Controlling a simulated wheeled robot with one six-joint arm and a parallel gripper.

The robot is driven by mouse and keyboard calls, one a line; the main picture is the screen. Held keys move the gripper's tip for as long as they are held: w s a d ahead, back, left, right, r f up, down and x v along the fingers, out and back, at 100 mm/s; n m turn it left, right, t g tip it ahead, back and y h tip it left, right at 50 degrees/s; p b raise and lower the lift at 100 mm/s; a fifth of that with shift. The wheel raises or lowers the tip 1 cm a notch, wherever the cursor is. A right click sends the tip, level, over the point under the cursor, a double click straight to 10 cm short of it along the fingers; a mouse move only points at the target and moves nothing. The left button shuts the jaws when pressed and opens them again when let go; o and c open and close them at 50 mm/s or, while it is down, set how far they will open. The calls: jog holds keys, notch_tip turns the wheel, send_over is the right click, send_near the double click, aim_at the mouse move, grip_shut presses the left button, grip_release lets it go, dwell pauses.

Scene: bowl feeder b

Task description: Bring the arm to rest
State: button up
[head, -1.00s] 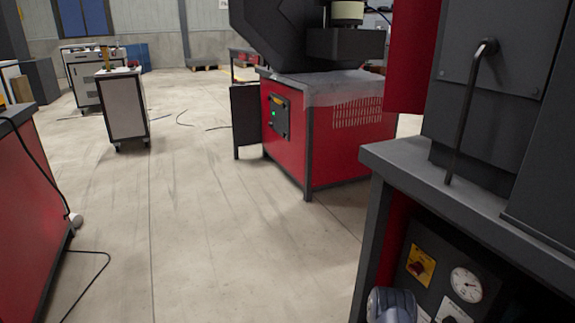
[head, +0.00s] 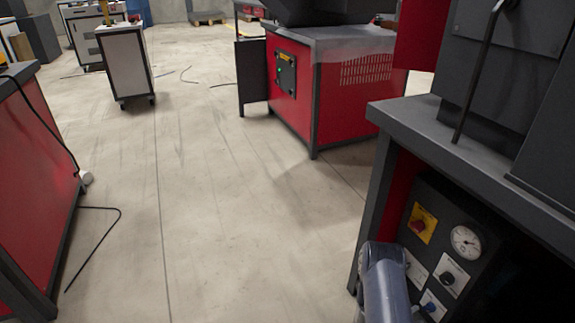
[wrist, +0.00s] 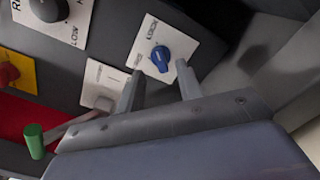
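My gripper (wrist: 160,74) shows in the wrist view, its two grey fingers apart with nothing held between them. A blue knob (wrist: 161,57) on a white plate marked LOCK lies just beyond the fingertips, in line with the gap. Whether a fingertip touches the plate I cannot tell. In the head view my arm (head: 386,285) is at the lower right, in front of the control panel (head: 408,236); the gripper itself cannot be made out there.
The panel bears a red switch on a yellow plate (head: 422,223), a gauge (head: 466,242) and several knobs below a grey worktop (head: 480,150). A red machine (head: 340,105) and a white cart (head: 125,60) stand farther back. Open floor (head: 220,220) lies left of the panel.

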aim_at(425, 309)
jog(key=b+x, duration=0.1)
jog(key=x, duration=0.3)
jog(key=shift+w+d, duration=0.1)
jog(key=shift+d, duration=0.3)
jog(key=shift+a+n, duration=0.15)
jog(key=shift+n, duration=0.35)
jog(key=shift+r+n, duration=0.1)
jog(key=shift+n, duration=1)
jog(key=n, duration=0.6)
jog(key=shift+w+a, duration=0.1)
jog(key=shift+w, duration=0.1)
jog(key=n, duration=0.5)
jog(key=shift+w, duration=0.1)
jog(key=shift+a+n, duration=0.1)
jog(key=shift+n, duration=1.9)
